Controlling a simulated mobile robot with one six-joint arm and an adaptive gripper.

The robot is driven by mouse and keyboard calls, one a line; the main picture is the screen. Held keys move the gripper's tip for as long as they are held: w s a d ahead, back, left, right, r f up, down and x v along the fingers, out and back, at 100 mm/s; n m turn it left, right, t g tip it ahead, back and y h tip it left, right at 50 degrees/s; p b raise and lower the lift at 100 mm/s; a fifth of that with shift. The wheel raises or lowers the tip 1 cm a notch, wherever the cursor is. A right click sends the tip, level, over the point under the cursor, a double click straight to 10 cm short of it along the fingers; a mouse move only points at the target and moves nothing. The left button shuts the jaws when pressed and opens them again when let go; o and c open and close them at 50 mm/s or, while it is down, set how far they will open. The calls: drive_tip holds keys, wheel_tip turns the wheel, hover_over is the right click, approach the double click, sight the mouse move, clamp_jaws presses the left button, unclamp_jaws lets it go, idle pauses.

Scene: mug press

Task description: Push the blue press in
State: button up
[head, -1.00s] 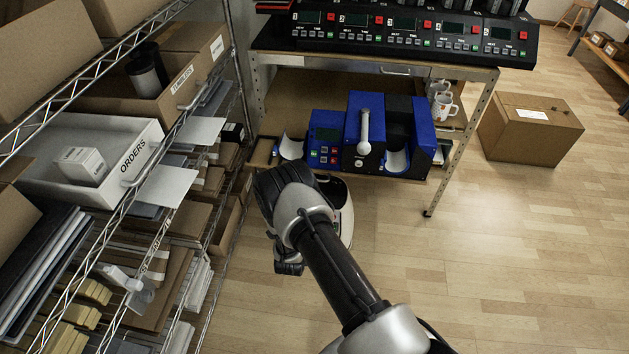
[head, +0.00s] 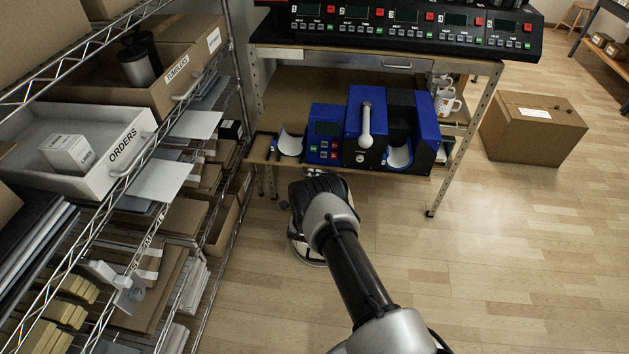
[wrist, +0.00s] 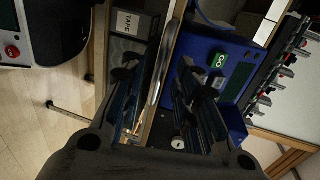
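The blue press (head: 386,127) stands on the lower shelf of the bench, with a white-grey lever handle (head: 366,125) upright at its front. Its blue control box (head: 326,132) with screen and buttons is on its left. My gripper (wrist: 160,85) is open and empty in the wrist view, its two dark fingers apart. The shelf's front edge shows between them. The box's green GO button (wrist: 218,60) and blue face lie just past the right finger. In the head view my wrist hides most of the gripper, in front of and below the control box.
A wire rack with an ORDERS bin (head: 118,150) rises close on my left. The bench's metal leg (head: 465,140) and a cardboard box (head: 532,128) are on the right. The floor at right is open.

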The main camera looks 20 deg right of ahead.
drive_tip(key=shift+b+x, duration=0.4)
drive_tip(key=shift+x, duration=0.95)
drive_tip(key=shift+c, duration=0.3)
clamp_jaws()
